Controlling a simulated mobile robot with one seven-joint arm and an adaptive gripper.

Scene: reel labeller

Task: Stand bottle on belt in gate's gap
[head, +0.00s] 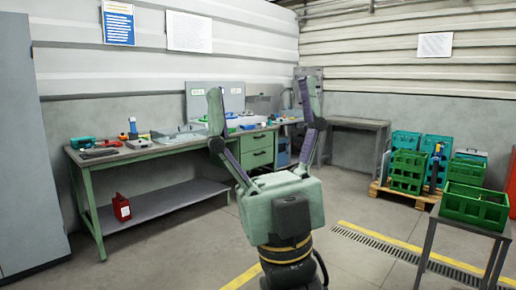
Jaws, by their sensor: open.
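My gripper (262,86) is raised in the middle of the head view, with its two fingers spread wide apart and nothing between them. I cannot make out the bottle, the belt or the gate's gap in this view. Small items and pale equipment stand at the far end of the green workbench (150,152), partly behind my fingers. They are too small and too covered to name.
Green and teal crates (407,170) are stacked on a wooden pallet at right. Another green crate (474,206) stands on a small table at the right front. A grey cabinet (28,160) stands at left.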

